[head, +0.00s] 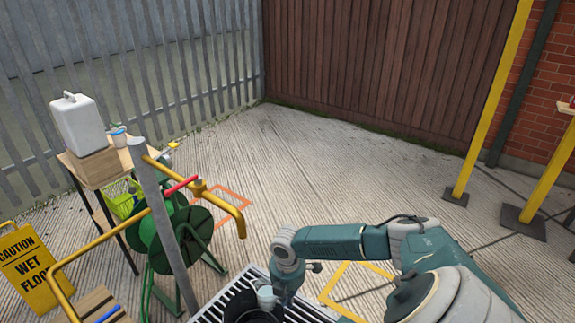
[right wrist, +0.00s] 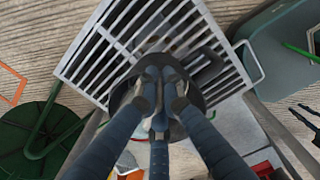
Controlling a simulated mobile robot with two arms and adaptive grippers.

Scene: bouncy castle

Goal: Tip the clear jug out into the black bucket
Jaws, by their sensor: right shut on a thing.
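The black bucket (head: 238,304) is at the bottom edge of the head view, on a metal grate. In the right wrist view a dark round rim (right wrist: 222,92) shows around my fingers, over the bars. My right gripper (head: 268,296) points down at the bucket. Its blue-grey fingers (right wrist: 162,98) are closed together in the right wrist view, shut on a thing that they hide. I cannot make out the clear jug in either view. My left gripper is not in view.
The grate (right wrist: 100,55) lies under the bucket. A green hose reel (head: 160,240), a yellow rail (head: 232,208) and a grey post (head: 160,215) stand close to the left. A table with a white canister (head: 78,125) is farther left. Concrete floor beyond is mostly clear.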

